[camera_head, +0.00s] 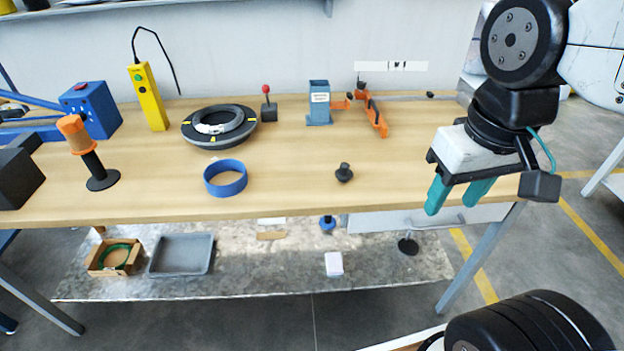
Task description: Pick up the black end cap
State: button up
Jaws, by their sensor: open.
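The black end cap (343,173), a small dark disc with a raised knob, stands on the wooden workbench (290,193), right of the middle and towards the front edge. My gripper (450,208) has teal fingers that stand apart, with nothing between them. It hangs at the right in the picture, right of the end cap and not touching it. The end cap is in plain view.
A blue ring (225,189) lies left of the cap, with a black ring-shaped fixture (195,140) behind it. A blue-grey holder (319,112) and an orange tool (376,118) stand behind the cap. The bench around the cap is clear. A lower shelf (110,288) holds a grey tray (166,270).

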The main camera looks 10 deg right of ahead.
aim_at(343, 174)
jog(key=z, duration=1.3)
jog(key=k, duration=0.85)
jog(key=u, duration=0.95)
jog(key=i, duration=0.5)
jog(key=u, duration=0.05)
